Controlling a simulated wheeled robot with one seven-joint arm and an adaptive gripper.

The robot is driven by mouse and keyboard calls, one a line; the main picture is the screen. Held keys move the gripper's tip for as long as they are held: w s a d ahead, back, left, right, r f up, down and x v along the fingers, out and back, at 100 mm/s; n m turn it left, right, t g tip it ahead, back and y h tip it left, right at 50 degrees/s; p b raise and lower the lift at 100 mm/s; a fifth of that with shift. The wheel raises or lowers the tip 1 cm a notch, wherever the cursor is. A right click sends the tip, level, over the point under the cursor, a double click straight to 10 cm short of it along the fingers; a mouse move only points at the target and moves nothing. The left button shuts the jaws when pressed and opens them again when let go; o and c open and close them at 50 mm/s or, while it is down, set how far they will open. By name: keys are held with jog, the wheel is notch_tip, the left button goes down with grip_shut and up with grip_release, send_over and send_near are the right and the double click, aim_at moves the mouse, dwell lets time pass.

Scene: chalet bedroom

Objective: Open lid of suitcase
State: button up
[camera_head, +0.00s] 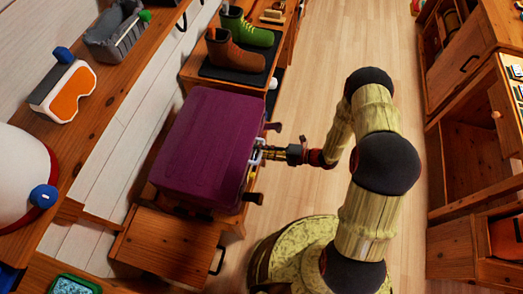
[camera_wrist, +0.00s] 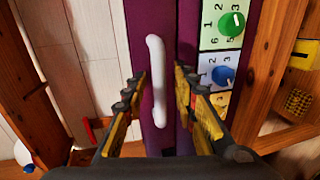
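The purple suitcase (camera_head: 205,145) lies flat on a wooden stand, and its lid looks closed. My gripper (camera_head: 262,153) is at the suitcase's right side in the head view. In the wrist view, a white handle (camera_wrist: 157,75) runs along the purple side. My gripper's yellow-and-black fingers (camera_wrist: 158,88) are apart, one on each side of the handle, with gaps visible. Numbered dials with a green knob (camera_wrist: 232,24) and a blue knob (camera_wrist: 223,75) sit to the right of the handle. The lid's seam is hard to make out.
Boots (camera_head: 237,55) stand on a dark mat beyond the suitcase. A wooden shelf with goggles (camera_head: 65,92) is at the left. A wooden cabinet (camera_head: 463,150) stands at the right. Bare floor (camera_head: 325,45) lies between the furniture.

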jog(key=shift+c, duration=1.3)
jog(key=c, duration=0.4)
grip_shut()
